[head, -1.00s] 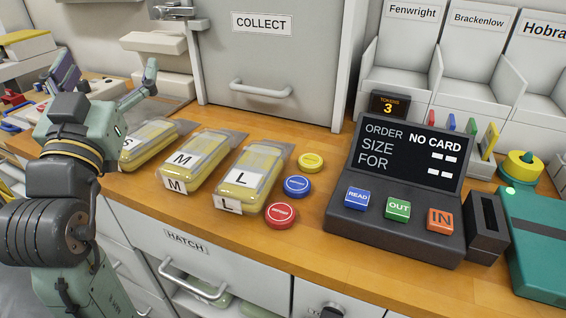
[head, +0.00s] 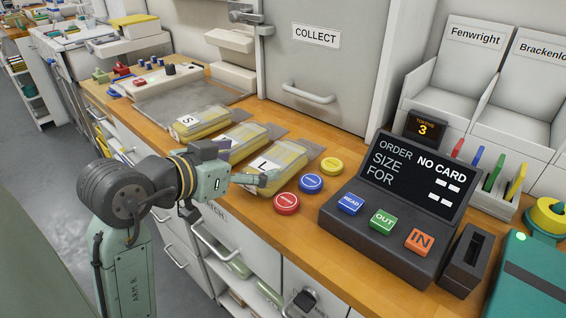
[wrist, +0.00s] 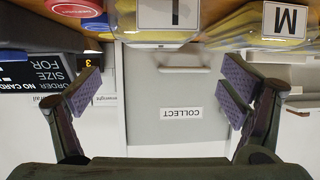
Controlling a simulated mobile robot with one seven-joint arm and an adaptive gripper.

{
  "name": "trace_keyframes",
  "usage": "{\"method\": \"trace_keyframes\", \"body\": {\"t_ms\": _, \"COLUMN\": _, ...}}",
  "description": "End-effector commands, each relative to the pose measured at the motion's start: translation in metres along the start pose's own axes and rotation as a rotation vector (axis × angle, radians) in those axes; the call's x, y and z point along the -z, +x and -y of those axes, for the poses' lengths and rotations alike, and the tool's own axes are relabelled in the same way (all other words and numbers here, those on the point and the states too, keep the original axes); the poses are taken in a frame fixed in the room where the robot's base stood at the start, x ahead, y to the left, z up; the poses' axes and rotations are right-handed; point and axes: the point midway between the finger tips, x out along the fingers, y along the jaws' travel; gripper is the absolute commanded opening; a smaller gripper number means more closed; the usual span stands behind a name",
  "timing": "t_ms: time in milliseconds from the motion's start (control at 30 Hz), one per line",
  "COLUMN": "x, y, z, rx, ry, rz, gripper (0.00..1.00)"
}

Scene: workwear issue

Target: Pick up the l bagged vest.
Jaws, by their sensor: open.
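My gripper (head: 222,196) is open and empty at the front of the counter, by the label end of the L bag. One finger overlaps the bag's near end in the head view; contact cannot be told. Both fingers (wrist: 165,95) stand wide apart in the wrist view.
The M bag (head: 240,134) lies left of the L bag, the S bag (head: 203,122) beyond it. Red (head: 286,203), blue (head: 311,184) and yellow (head: 332,166) discs lie close on the right. The order terminal (head: 400,200) stands further right, the COLLECT cabinet (head: 320,70) behind.

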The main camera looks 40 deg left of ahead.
Motion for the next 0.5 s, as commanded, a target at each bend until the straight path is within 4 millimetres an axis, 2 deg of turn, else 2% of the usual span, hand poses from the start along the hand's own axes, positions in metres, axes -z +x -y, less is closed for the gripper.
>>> {"method": "trace_keyframes", "body": {"t_ms": 100, "x": 0.002, "y": 0.018, "z": 0.0, "rx": -0.001, "ry": -0.002, "rz": 0.0, "gripper": 0.91}}
{"method": "trace_keyframes", "body": {"t_ms": 367, "x": 0.002, "y": 0.039, "z": -0.002, "rx": 0.0, "ry": -0.001, "rz": -0.002, "gripper": 0.91}}
{"method": "trace_keyframes", "body": {"t_ms": 500, "x": 0.002, "y": 0.059, "z": -0.006, "rx": 0.001, "ry": -0.001, "rz": -0.002, "gripper": 0.91}}
